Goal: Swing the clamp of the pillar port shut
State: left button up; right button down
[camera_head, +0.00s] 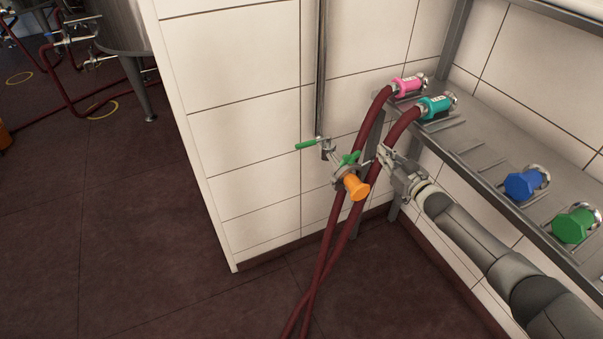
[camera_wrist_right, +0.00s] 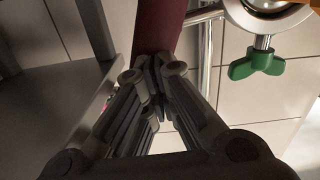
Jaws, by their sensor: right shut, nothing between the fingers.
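The pillar port is on a thin steel pipe (camera_head: 322,75) along the white tiled wall. It carries a valve with a green handle (camera_head: 306,145) and an orange cap (camera_head: 356,188). Its metal clamp has a green wing nut (camera_head: 350,158). In the right wrist view the wing nut (camera_wrist_right: 256,62) hangs from the clamp's round metal ring (camera_wrist_right: 272,18) at the upper right. I cannot tell whether the clamp is fully closed. My right gripper (camera_head: 382,153) is shut and empty, just right of the port. Its fingertips (camera_wrist_right: 154,76) appear in front of a red hose (camera_wrist_right: 160,25). My left gripper is out of view.
Two red hoses (camera_head: 404,125) run from pink (camera_head: 408,85) and teal (camera_head: 437,107) fittings on the metal shelf (camera_head: 470,140) down past the port to the floor. Blue (camera_head: 522,186) and green (camera_head: 575,225) capped fittings sit nearer on the shelf.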

jog(key=shift+r, duration=0.1)
dwell(0.5)
jog(key=s+d+r+p, duration=0.3)
jog(key=s+r+p, duration=0.1)
jog(key=s, duration=0.6)
jog(key=shift+d+r, duration=0.15)
jog(key=shift+d, duration=0.25)
jog(key=s+f+m+g+h, duration=0.1)
jog(key=s+f+g+h, duration=0.1)
jog(key=s+f, duration=0.6)
jog(key=s+d+f+m+g+h, duration=0.1)
jog(key=s+f+g+h, duration=0.15)
jog(key=f, duration=1.05)
jog(key=s+f+m+g+h, duration=0.1)
jog(key=s+f+g, duration=0.1)
jog(key=s+f, duration=0.65)
jog(key=s+a+f+g, duration=0.3)
jog(key=s+f, duration=0.3)
jog(key=s, duration=0.6)
jog(key=s+a+f+g, duration=0.3)
jog(key=s+f, duration=0.4)
jog(key=s, duration=0.5)
jog(key=s+a+f+g, duration=0.3)
jog(key=s+f, duration=0.3)
jog(key=s, duration=0.6)
jog(key=shift+a+f+n, duration=0.3)
jog(key=shift+a+n, duration=0.1)
jog(key=shift+a, duration=0.5)
